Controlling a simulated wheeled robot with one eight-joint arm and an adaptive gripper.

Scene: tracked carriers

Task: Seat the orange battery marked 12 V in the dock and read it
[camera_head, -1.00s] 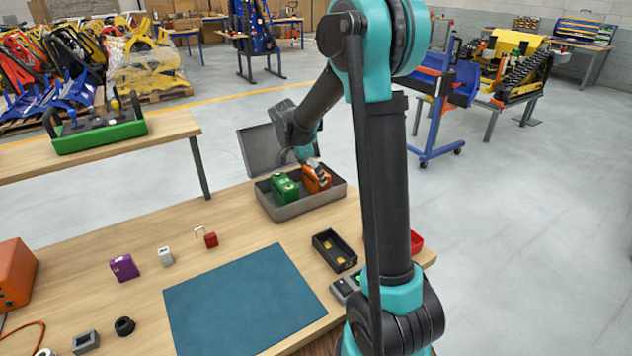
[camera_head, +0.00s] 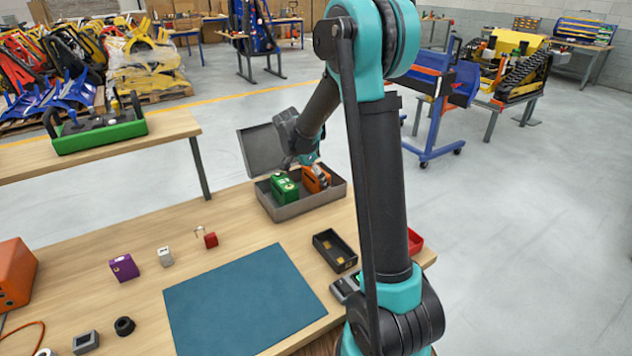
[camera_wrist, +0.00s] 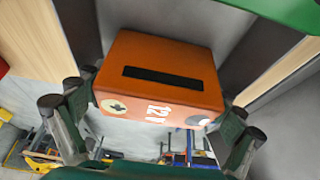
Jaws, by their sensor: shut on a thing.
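An orange battery (camera_head: 314,181) is in the right part of an open grey case (camera_head: 300,208). In the wrist view the orange battery (camera_wrist: 160,70) shows a black slot on top and the white marking "12 V" on one edge. My gripper (camera_wrist: 160,98) has a finger on each side of it and is shut on it. In the head view my gripper (camera_head: 319,170) is at the battery's right end, partly hidden. Whether the battery is clear of the case floor cannot be told. A black open dock (camera_head: 335,250) with gold contacts lies on the table, empty.
A green battery (camera_head: 284,188) stands close left of the orange one. The case lid (camera_head: 262,150) stands open behind. A grey device (camera_head: 345,286) with a green light is near the dock, partly behind my arm. The blue mat (camera_head: 243,303) is clear.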

